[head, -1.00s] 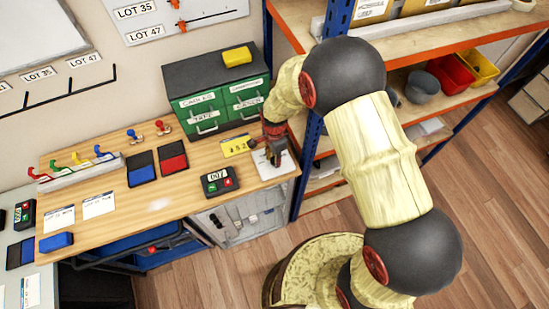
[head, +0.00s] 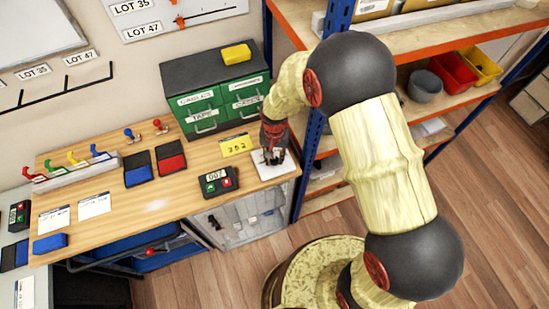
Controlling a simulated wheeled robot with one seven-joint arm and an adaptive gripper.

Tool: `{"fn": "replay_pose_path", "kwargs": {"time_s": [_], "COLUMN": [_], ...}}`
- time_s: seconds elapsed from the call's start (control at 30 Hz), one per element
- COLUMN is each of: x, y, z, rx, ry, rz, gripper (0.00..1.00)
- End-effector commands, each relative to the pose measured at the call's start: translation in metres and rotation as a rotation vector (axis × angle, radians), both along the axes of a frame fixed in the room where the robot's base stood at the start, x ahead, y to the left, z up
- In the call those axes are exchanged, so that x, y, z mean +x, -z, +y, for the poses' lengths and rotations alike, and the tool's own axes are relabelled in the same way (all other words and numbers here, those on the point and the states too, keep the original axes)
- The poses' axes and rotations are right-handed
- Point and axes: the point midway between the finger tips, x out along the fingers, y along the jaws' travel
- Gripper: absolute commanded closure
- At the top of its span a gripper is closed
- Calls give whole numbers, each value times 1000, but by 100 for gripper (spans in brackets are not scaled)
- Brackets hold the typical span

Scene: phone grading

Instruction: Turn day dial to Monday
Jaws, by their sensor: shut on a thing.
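My gripper (head: 272,157) reaches down onto a white square plate (head: 270,172) at the right end of the wooden bench. Its jaws are shut on a small dark thing standing on that plate, probably the day dial, mostly hidden by the fingers. I cannot read any day markings or tell which way the dial points.
A yellow number card (head: 236,146) and a dark counter box (head: 218,182) lie left of the plate. A green drawer cabinet (head: 213,97) stands behind. A blue shelf post (head: 312,140) is close on the right. Red and blue pads (head: 170,158) lie further left.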

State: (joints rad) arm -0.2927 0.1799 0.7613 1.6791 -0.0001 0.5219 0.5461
Motion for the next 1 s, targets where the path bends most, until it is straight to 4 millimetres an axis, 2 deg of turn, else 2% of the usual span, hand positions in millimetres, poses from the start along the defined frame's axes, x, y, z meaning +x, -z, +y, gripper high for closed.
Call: {"fn": "replay_pose_path", "kwargs": {"time_s": [1.0], "x": [2], "y": [-1], "z": [1], "rx": [-1], "ry": [-964], "rz": [-4], "gripper": [100]}}
